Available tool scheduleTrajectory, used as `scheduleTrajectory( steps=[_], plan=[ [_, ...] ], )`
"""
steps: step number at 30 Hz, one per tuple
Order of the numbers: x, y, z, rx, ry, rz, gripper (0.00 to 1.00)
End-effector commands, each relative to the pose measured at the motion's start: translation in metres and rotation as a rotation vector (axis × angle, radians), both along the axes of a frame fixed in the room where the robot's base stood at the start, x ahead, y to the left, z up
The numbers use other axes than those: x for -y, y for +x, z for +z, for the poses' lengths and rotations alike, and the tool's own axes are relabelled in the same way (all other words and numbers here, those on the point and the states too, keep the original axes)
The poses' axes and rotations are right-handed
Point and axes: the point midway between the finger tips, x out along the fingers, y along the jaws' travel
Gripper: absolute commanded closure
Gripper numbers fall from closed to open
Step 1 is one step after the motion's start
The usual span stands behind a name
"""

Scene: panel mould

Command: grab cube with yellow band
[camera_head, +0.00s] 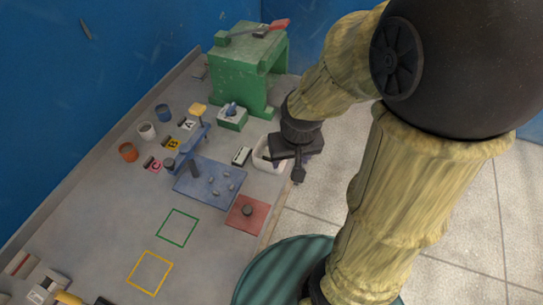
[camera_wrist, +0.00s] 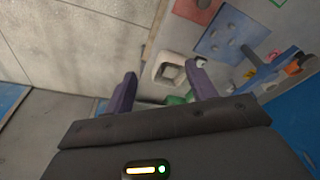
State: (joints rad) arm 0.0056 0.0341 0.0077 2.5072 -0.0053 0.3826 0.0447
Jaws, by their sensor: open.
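I cannot make out a cube with a yellow band in either view. My gripper (camera_head: 297,172) is at the table's right edge in the head view, beside a white bin (camera_head: 262,163) that it and my arm partly hide. In the wrist view my gripper (camera_wrist: 162,70) shows two purple fingers, wide apart with nothing between their tips. The white bin (camera_wrist: 152,78) lies beyond and below them. Its contents are too small and dim to tell. A small black-and-white block (camera_head: 241,156) lies left of the bin; no yellow band shows on it.
A green stand (camera_head: 237,72) with a red-handled tool rises behind the bin. A blue plate (camera_head: 195,187), a red pad (camera_head: 258,218), and orange (camera_head: 128,153), white and blue cups stand leftward. The table around the green outline (camera_head: 177,211) is clear. Blue walls border the table.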

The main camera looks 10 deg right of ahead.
Motion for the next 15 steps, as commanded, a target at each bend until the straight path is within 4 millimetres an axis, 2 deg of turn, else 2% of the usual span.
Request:
scheduleTrajectory(
  steps=[5,12,15],
  plan=[
    [-0.001,0.053,-0.011,-0.052,0.021,-0.123,0.44],
    [-0.001,0.140,-0.034,-0.145,0.052,-0.376,0.44],
    [0.000,0.168,-0.045,-0.178,0.059,-0.476,0.44]
  ],
)
